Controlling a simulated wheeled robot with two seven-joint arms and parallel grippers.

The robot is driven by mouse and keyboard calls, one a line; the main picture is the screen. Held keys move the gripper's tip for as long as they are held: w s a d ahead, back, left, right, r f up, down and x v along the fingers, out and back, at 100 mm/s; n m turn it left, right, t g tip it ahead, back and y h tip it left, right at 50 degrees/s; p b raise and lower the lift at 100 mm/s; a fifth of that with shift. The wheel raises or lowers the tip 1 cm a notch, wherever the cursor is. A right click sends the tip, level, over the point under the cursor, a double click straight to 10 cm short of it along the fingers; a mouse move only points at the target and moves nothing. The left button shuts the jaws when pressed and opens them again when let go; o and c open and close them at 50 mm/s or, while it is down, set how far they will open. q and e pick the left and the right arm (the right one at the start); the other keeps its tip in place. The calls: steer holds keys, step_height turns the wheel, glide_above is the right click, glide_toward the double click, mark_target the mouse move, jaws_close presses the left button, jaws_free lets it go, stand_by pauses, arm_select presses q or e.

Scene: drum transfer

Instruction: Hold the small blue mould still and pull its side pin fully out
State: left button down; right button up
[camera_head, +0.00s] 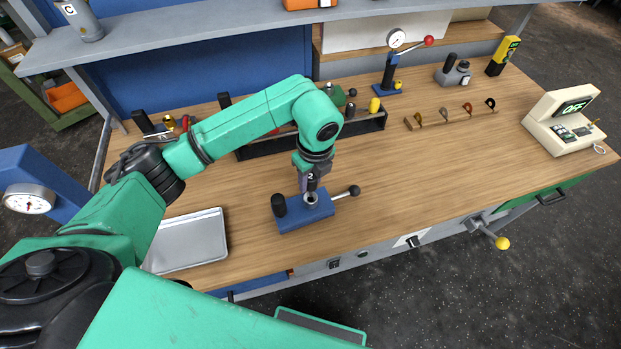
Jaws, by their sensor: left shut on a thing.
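The small blue mould (293,218) stands on the wooden bench near its front edge. A black upright handle (279,205) rises from its left end. My left gripper (312,177) points down over the mould and is shut on a dark piece marked "2" (312,184). The piece is upright, just above or in the mould's round metal opening; I cannot tell which. The fingertips are partly hidden. My right gripper is not in view.
A metal tray (190,241) lies left of the mould. Behind is a black rack (372,122) with several items. A gauge press (390,70) and a row of hooks (452,117) stand farther back. A cream scale (562,122) is at right. The bench right of the knob is clear.

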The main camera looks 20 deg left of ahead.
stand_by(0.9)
arm_select(q)
steer(key=shift+f+b, duration=2)
steer(key=shift+f, duration=0.05)
steer(key=shift+c, duration=2.1)
jaws_free()
steer(key=shift+r, duration=0.1)
steer(key=r, duration=0.2)
steer(key=r+b, duration=0.1)
steer(key=r, duration=0.2)
steer(key=r+b, duration=0.1)
steer(key=r, duration=0.2)
steer(key=shift+s+d+r, duration=0.25)
steer(key=shift+d, duration=0.15)
step_height(320, 180, up, 6)
steer(key=p, duration=0.1)
glide_above(310, 196)
steer(key=d, duration=0.1)
steer(key=shift+s, duration=0.15)
steer(key=shift+f, duration=0.1)
